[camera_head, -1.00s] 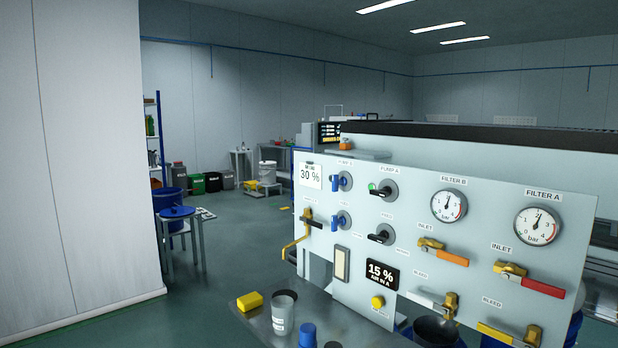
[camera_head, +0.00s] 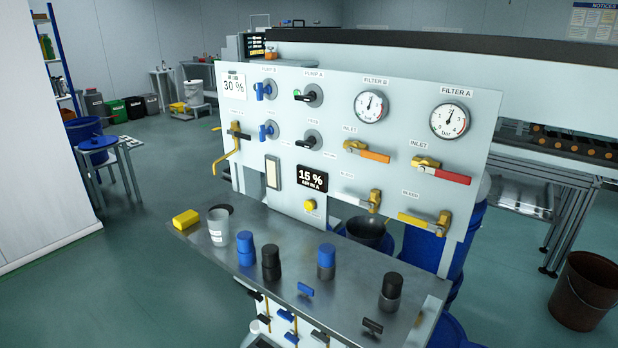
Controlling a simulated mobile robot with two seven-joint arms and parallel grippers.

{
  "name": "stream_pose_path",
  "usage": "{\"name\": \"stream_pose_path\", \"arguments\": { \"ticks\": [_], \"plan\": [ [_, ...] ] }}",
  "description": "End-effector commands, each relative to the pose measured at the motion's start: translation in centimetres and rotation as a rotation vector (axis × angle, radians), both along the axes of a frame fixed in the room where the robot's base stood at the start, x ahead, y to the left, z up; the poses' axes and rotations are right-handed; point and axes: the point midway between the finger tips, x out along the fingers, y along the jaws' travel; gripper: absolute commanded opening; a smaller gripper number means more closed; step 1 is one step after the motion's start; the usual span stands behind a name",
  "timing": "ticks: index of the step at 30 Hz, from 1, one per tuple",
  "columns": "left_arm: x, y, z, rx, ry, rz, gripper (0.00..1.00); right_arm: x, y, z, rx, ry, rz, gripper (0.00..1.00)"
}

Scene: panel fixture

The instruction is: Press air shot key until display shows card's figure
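The air shot key appears to be the round yellow button (camera_head: 310,205) low on the light panel (camera_head: 390,75); its small label is too blurred to read. Just above it, the black display (camera_head: 312,178) reads 15 % AIR IN A. The white card (camera_head: 233,86) at the panel's upper left shows 30 %. Neither of my grippers is in view.
A metal shelf (camera_head: 345,288) juts out below the panel, holding a yellow block (camera_head: 186,219), a grey cup (camera_head: 218,227) and several blue and black capped pieces. Yellow valves with orange and red handles stick out at right. A brown bucket (camera_head: 584,291) stands on the floor at right.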

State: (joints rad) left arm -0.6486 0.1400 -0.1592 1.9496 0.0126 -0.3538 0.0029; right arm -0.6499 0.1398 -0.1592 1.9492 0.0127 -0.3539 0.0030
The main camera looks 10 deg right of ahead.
Motion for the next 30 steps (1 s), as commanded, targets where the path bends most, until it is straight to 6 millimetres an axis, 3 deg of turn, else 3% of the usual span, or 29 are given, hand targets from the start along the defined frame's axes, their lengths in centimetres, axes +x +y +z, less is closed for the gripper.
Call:
{"name": "stream_pose_path", "arguments": {
  "ticks": [14, 18, 30],
  "plan": [
    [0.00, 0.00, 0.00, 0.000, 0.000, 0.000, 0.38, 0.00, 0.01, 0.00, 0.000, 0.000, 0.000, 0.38],
    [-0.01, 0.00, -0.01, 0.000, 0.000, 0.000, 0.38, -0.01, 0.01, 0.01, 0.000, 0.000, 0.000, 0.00],
    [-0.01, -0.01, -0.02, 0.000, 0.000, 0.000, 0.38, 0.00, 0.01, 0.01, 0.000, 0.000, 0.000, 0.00]
  ]
}}
